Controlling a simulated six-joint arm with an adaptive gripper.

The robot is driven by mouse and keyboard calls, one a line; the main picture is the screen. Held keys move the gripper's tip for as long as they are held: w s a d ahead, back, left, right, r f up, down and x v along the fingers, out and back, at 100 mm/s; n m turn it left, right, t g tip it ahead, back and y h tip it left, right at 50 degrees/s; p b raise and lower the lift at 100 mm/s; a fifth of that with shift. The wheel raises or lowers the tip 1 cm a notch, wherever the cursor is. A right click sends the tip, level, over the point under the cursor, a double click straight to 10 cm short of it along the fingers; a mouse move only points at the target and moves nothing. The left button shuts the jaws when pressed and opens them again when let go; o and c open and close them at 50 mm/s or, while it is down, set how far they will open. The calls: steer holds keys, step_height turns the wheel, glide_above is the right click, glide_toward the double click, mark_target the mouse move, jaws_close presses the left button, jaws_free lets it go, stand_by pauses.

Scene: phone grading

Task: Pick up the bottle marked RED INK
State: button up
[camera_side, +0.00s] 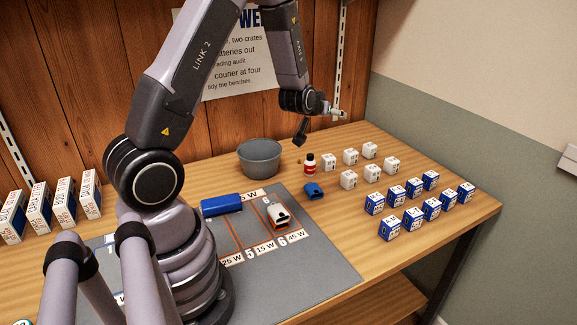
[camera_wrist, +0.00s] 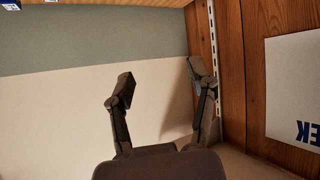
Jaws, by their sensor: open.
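A small red and white bottle (camera_side: 310,164) stands upright on the wooden table in the side view, just right of the grey bowl. Its label is too small to read. My gripper (camera_side: 320,123) is above and a little behind the bottle, with its fingers spread and nothing between them. In the wrist view my gripper (camera_wrist: 160,76) is open and empty against the wall. The bottle does not show in the wrist view.
The grey bowl (camera_side: 260,158) stands left of the bottle. A blue object (camera_side: 313,191) lies in front of it, and several white boxes (camera_side: 348,179) stand to its right. Blue and white boxes (camera_side: 414,217) are farther right. A grey mat (camera_side: 318,268) lies in front.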

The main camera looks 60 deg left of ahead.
steer(key=s+a+f+n+y, duration=0.2)
steer(key=s+a+f+y, duration=0.15)
steer(key=a+f, duration=0.5)
glide_toward(310, 158)
steer(key=shift+y, duration=0.45)
steer(key=x, duration=0.4)
steer(key=shift+w+f, duration=0.1)
steer(key=shift+f, duration=0.2)
steer(key=x, duration=0.7)
steer(key=shift+d, duration=0.1)
jaws_close()
